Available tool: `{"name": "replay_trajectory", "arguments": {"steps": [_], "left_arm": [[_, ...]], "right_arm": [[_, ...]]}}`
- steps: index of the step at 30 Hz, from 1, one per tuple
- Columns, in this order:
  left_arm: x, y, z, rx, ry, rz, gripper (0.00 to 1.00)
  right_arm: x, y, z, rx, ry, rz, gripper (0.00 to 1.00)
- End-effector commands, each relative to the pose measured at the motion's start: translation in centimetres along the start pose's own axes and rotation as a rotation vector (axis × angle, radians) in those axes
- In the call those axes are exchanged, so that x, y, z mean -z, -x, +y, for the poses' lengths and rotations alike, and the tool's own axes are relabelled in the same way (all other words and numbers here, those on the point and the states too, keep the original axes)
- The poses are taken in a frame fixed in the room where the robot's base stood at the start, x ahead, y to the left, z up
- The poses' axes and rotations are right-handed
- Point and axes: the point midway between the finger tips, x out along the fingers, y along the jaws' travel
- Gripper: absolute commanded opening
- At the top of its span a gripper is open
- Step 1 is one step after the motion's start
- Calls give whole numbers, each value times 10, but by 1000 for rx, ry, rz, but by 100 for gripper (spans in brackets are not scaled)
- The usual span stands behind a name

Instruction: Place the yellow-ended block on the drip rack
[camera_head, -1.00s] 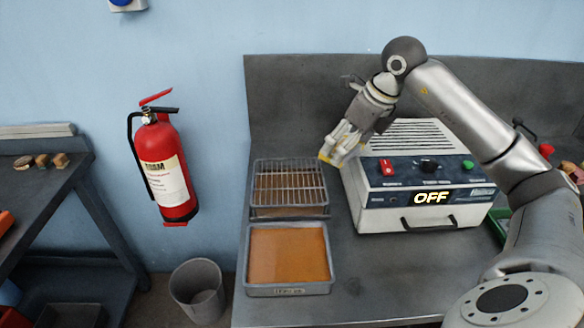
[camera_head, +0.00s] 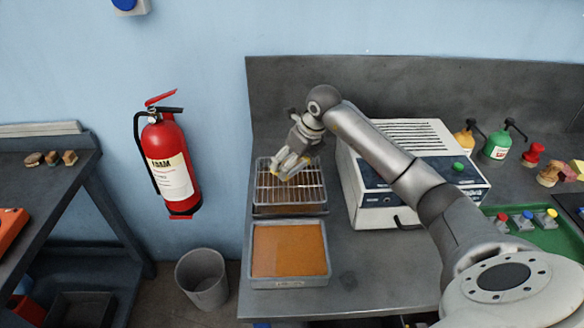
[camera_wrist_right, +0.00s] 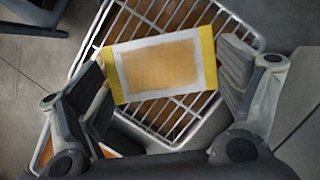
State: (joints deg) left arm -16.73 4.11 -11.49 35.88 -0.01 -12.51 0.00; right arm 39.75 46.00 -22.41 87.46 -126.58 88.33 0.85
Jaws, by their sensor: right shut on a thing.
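The yellow-ended block (camera_wrist_right: 162,66) is a flat tan piece with a pale border and a yellow strip at each end. My right gripper (camera_head: 286,172) is shut on it, one finger at each yellow end in the wrist view. The drip rack (camera_head: 290,210) is a wire grid over a grey tray with an orange-brown bottom. Its wires also show behind the block in the wrist view (camera_wrist_right: 172,122). The block is over the rack, at an angle to the wires. I cannot tell whether it touches them. My left gripper is not in view.
An orange-filled tray (camera_head: 290,252) stands just in front of the rack. A white box with knobs (camera_head: 368,200) stands right of it, partly behind my right arm. Bottles (camera_head: 498,146) and a green button tray (camera_head: 525,236) are farther right. A bin (camera_head: 203,280) stands on the floor.

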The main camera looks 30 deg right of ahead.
Motion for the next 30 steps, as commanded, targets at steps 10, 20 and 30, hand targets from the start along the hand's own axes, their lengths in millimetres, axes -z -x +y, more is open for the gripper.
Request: {"name": "replay_trajectory", "arguments": {"steps": [10, 20, 30], "left_arm": [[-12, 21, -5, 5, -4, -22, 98], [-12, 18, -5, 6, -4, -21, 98], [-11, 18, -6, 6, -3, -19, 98]], "right_arm": [[8, -31, 2, -2, 1, -4, 38], [11, -35, 2, -2, 1, 1, 93], [11, -35, 2, -2, 1, 1, 100]]}}
